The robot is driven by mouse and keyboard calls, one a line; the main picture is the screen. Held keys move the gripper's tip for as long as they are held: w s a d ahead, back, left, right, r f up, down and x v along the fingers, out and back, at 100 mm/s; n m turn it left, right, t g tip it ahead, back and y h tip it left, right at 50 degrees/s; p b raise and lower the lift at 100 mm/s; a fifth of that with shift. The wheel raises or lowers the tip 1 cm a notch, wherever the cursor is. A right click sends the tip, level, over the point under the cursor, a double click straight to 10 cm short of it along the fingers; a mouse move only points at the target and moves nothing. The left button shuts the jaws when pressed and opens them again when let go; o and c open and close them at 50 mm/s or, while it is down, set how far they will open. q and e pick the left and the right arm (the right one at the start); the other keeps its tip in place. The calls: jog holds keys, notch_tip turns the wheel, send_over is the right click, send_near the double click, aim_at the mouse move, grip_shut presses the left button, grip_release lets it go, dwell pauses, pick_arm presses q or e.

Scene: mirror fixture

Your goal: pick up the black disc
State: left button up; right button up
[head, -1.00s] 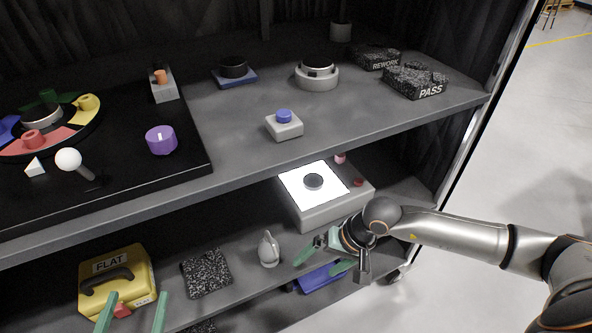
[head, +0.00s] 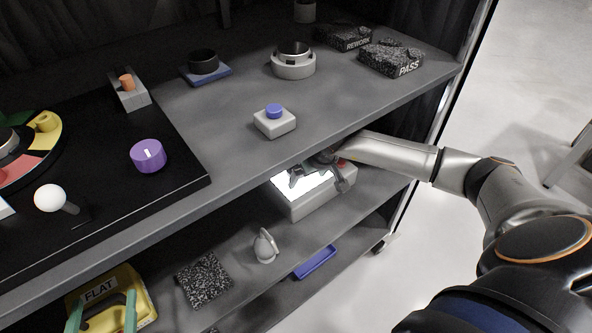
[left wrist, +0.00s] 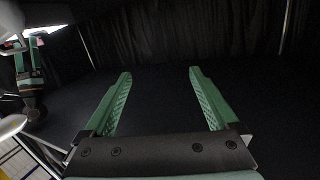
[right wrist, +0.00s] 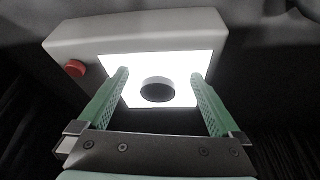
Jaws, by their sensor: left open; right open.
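The black disc (right wrist: 157,89) lies on the bright lit panel (right wrist: 190,66) of a white light box. The box also shows in the head view (head: 322,200), on the middle shelf, but my right arm hides the disc there. My right gripper (right wrist: 157,82) is open and empty, pointing at the panel with its fingertips on either side of the disc in the picture; I cannot tell the remaining distance. In the head view the right gripper (head: 300,178) is over the box, under the top shelf. My left gripper (head: 102,303) is open and empty in front of the yellow FLAT case.
The top shelf edge (head: 255,167) hangs close above my right gripper. A red button (right wrist: 75,68) sits on the box. A grey pear-shaped item (head: 264,246), a speckled square (head: 204,280) and a blue tray (head: 315,262) lie lower. A blue-button box (head: 274,122) stands above.

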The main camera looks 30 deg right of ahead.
jog(key=shift+w, duration=0.85)
jog(key=w, duration=0.2)
jog(key=w+f+b, duration=0.1)
jog(key=w, duration=0.1)
jog(key=shift+d, duration=0.2)
jog(key=shift+w, duration=0.1)
pick_arm(q)
notch_tip(320, 180, up, 8)
jog(key=m+t+h, duration=0.1)
jog(key=t, duration=0.2)
jog(key=shift+d+f+m+h, duration=0.2)
jog(key=shift+m+h, duration=0.1)
pick_arm(e)
jog(key=c, duration=1.4)
